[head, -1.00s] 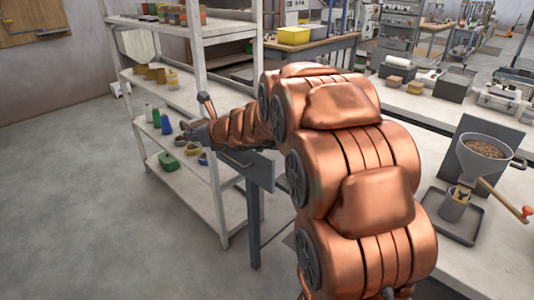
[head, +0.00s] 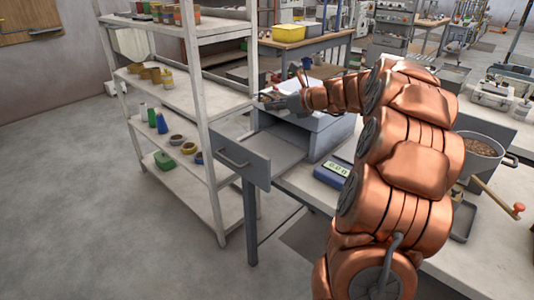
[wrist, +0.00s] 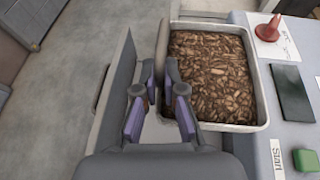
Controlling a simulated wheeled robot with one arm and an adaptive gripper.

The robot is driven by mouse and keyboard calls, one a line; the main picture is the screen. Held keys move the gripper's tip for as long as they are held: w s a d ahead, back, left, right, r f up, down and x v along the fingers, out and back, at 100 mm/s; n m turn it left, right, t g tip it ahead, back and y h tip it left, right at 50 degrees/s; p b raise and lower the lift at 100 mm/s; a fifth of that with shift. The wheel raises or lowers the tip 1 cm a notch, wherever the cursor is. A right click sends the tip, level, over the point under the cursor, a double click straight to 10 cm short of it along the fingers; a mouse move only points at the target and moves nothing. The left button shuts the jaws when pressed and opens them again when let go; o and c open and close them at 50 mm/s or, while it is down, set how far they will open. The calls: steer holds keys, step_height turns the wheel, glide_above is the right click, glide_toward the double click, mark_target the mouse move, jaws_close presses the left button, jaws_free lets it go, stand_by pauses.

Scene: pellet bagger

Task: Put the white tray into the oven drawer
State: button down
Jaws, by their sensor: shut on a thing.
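The white tray (wrist: 262,62), full of brown pellets, shows in the wrist view just beyond and right of my gripper (wrist: 160,98). My gripper is shut on the tray's near left edge. In the head view my gripper (head: 278,101) is above the back of the open drawer (head: 277,146), by the grey oven (head: 327,135). The drawer sticks out to the left, its front panel and handle facing left, and its visible floor looks bare. Most of the tray is hard to make out in the head view behind my gripper.
A white shelf rack (head: 203,107) stands close left of the drawer. A blue scale (head: 332,172) sits on the bench in front of the oven.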

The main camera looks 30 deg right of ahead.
mark_target(273, 162)
step_height(273, 162, down, 18)
steer(key=shift+r, duration=0.25)
stand_by(0.3)
steer(key=shift+f, duration=0.2)
steer(key=c, duration=1.3)
jaws_free()
steer(key=shift+r, duration=0.25)
steer(key=b+v, duration=0.1)
steer(key=v, duration=1.1)
